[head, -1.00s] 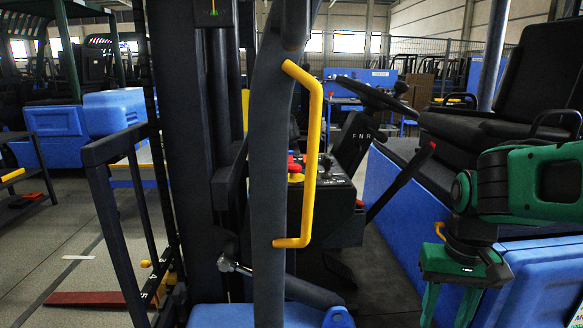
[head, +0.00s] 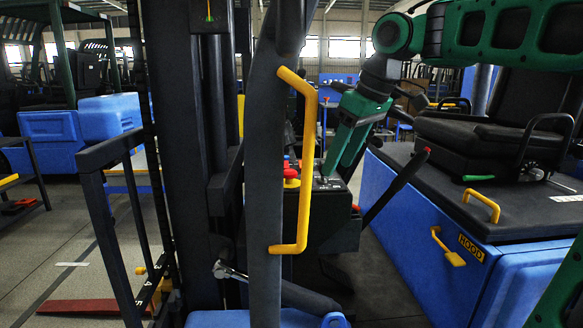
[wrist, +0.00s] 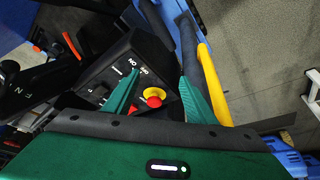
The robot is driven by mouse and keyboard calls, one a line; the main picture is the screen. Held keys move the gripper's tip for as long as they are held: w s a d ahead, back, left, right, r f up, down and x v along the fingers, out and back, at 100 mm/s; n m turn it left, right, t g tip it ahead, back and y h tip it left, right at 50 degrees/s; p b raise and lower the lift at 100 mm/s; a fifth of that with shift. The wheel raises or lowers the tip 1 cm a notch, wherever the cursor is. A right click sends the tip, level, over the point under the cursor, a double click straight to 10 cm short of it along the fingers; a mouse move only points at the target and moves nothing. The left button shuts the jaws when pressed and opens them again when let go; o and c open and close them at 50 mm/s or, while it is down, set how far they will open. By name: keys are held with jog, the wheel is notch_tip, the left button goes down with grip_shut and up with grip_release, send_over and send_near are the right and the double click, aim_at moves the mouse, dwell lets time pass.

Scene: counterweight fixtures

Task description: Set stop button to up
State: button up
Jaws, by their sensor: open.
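The stop button (head: 291,174) is a red mushroom cap on a yellow collar, on a dark control panel (wrist: 105,72). In the head view it shows between the dark post and the yellow grab bar; whether it is pressed in or up I cannot tell. My gripper (head: 333,168) is green, points down and is just right of the button, over the panel. In the wrist view the red cap (wrist: 154,99) appears between the two open fingers (wrist: 160,78), which do not appear to touch it.
The dark post (head: 266,150) and yellow grab bar (head: 312,150) stand close to the button; the bar passes beside my right finger in the wrist view (wrist: 212,85). A dark lever (head: 398,186) and the seat (head: 500,135) are right of the panel.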

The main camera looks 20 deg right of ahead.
send_over(290, 170)
jog(key=s+d, duration=0.1)
jog(key=s, duration=0.1)
jog(key=shift+s+d, duration=0.1)
jog(key=shift+s, duration=0.05)
jog(key=x, duration=0.3)
jog(key=shift+f, duration=0.15)
jog(key=shift+x, duration=0.85)
